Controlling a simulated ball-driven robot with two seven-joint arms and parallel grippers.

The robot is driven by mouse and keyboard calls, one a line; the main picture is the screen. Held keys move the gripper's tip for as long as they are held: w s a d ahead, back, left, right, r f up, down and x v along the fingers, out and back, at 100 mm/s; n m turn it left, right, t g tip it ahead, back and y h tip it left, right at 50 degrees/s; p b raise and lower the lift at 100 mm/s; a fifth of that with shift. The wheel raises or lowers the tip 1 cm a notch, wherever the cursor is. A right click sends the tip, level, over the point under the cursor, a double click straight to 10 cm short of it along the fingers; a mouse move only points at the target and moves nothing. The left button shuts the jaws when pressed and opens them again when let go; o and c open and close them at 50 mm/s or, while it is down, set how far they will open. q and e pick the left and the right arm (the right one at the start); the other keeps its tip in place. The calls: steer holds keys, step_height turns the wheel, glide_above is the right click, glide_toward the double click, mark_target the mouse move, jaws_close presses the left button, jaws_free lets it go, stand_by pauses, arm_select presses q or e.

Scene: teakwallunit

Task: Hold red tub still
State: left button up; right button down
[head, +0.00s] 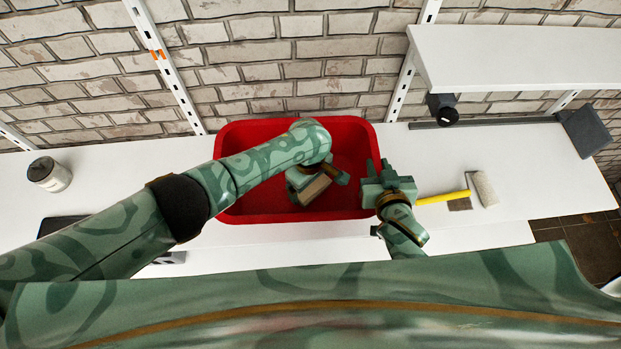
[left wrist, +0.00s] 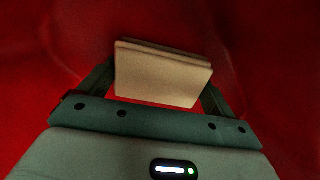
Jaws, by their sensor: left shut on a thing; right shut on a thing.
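The red tub (head: 265,214) sits on the white shelf board against the brick wall. My right gripper (head: 374,172) is shut on the tub's right rim. My left arm reaches over the tub, and my left gripper (head: 322,182) is down inside it. The left gripper is shut on a flat beige block (head: 314,190). In the left wrist view the block (left wrist: 162,78) lies between the two fingers, with the red tub (left wrist: 270,60) all around. My left arm hides part of the tub's inside and left side.
A paint roller with a yellow handle (head: 442,198) lies right of the tub. A grey slab (head: 586,131) is at the right end. A higher white shelf (head: 520,58) overhangs the back right. The board (head: 540,180) is bare right of the roller.

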mark_target(284, 187)
arm_select(q)
steer(key=shift+w+a+r, duration=0.2)
steer(key=shift+a, duration=0.3)
steer(key=shift+w+a+r, duration=0.15)
steer(key=shift+a, duration=0.3)
arm_select(e)
steer(key=shift+f, duration=0.1)
arm_select(q)
steer(key=shift+w+a+f, duration=0.15)
steer(key=shift+a+f, duration=0.4)
steer(key=shift+f, duration=0.05)
steer(key=shift+w+a, duration=0.15)
steer(key=shift+a, duration=1.75)
step_height(284, 187, up, 8)
steer(key=shift+a+r, duration=0.15)
steer(key=shift+r, duration=0.05)
arm_select(e)
steer(key=c, duration=1.5)
jaws_free()
steer(key=shift+w, duration=0.1)
